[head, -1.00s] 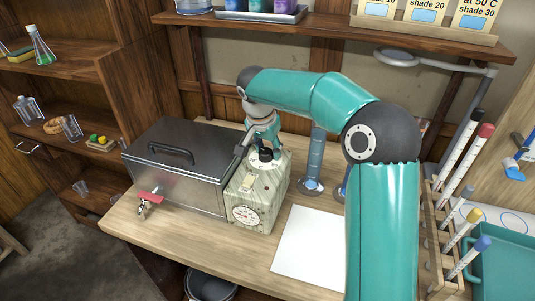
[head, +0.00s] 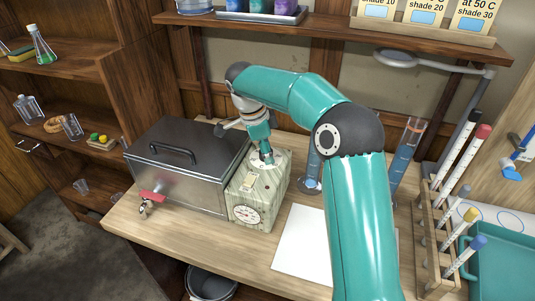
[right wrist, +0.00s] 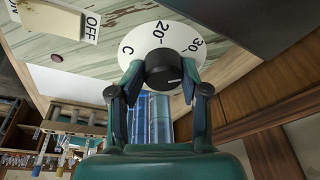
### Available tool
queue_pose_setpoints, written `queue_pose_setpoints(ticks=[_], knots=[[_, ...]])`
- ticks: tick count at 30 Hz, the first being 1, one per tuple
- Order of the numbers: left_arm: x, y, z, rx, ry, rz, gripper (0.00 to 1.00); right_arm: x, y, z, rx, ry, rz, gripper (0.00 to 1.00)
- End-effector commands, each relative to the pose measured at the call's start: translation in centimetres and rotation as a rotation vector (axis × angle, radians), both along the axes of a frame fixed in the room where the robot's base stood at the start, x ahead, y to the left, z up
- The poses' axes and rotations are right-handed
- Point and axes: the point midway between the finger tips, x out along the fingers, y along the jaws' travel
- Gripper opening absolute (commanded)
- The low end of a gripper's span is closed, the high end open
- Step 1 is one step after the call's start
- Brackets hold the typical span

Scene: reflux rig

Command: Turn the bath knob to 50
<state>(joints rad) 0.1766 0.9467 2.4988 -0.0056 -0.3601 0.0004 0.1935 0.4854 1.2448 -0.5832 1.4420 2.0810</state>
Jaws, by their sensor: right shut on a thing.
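The bath control box (head: 245,205) is pale green and stands on the bench beside the metal bath (head: 175,175). On its top is a white dial, partly hidden by my right gripper (head: 267,158) in the head view. In the right wrist view the dial (right wrist: 160,38) shows a C and the marks 20 and 30. The round black knob (right wrist: 163,66) sits at its middle, with a small pale mark at its lower right. My right gripper (right wrist: 162,77) is shut on the knob, one finger on each side. My left gripper is not in view.
An ON/OFF switch (right wrist: 62,18) is on the box top. Blue-filled glass cylinders (head: 405,155) stand behind and right of the box. A shelf overhangs the bench's back.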

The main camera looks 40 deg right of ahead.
Motion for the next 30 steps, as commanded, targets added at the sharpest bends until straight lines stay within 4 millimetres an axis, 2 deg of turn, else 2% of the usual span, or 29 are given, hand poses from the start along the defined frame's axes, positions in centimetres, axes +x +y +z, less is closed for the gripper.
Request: queue_pose_setpoints(ticks=[1, 13, 17, 23, 24, 30], knots=[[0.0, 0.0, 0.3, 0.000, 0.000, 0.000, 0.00, -0.6, 0.5, -1.4, 0.020, 0.047, -0.056, 0.17], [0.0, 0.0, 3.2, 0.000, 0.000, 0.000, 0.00, -0.6, 0.6, -1.3, 0.025, 0.044, -0.735, 0.15], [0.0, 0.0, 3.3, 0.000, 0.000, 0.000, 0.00, -0.6, 0.7, -1.5, 0.025, 0.041, -0.837, 0.15], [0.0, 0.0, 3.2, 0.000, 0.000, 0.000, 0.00, -0.6, 0.7, -1.6, 0.025, 0.041, -0.850, 0.15], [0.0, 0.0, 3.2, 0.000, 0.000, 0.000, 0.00, -0.6, 0.7, -1.6, 0.026, 0.041, -0.849, 0.46], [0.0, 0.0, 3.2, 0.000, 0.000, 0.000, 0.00, -0.6, 0.7, -1.6, 0.027, 0.040, -0.848, 0.79]])
